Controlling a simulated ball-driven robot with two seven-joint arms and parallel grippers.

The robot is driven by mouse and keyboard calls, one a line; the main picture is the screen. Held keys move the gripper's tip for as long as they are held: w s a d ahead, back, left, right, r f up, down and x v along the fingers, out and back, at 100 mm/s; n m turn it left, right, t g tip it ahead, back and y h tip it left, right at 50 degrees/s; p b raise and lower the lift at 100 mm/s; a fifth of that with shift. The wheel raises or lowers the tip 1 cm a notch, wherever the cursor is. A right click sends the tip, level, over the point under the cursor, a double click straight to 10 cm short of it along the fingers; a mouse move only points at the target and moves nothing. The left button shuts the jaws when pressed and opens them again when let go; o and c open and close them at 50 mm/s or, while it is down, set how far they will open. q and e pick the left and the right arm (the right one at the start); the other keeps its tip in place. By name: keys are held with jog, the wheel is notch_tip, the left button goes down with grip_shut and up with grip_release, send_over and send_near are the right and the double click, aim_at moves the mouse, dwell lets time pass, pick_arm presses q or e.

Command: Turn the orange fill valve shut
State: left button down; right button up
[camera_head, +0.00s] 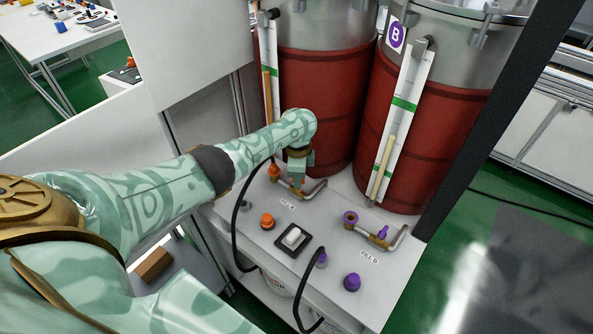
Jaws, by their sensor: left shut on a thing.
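My left arm reaches in from the left over the white bench. My left gripper (298,184) points down at the orange fill valve (274,172), at the foot of the left red drum. It is shut on the valve's handle, which is mostly hidden behind the fingers. An orange fitting and a bent metal pipe (316,190) show beside the fingers. I cannot tell the handle's angle. My right gripper is not in view.
A purple valve (382,234) with a FILL B label (369,257) sits to the right. A white rocker switch (293,238), an orange knob (267,221), a purple knob (352,282) and black hoses are in front. Two red drums (425,130) stand behind.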

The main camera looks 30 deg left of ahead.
pick_arm(q)
jog(key=n+p, duration=0.1)
jog(key=n, duration=0.1)
jog(key=shift+r+n, duration=0.1)
jog(key=shift+n, duration=0.3)
jog(key=n, duration=0.2)
jog(key=shift+d+n+p, duration=0.1)
jog(key=shift+n+p, duration=0.3)
jog(key=n, duration=0.5)
jog(key=shift+n, duration=0.4)
jog(key=c, duration=1.5)
grip_release()
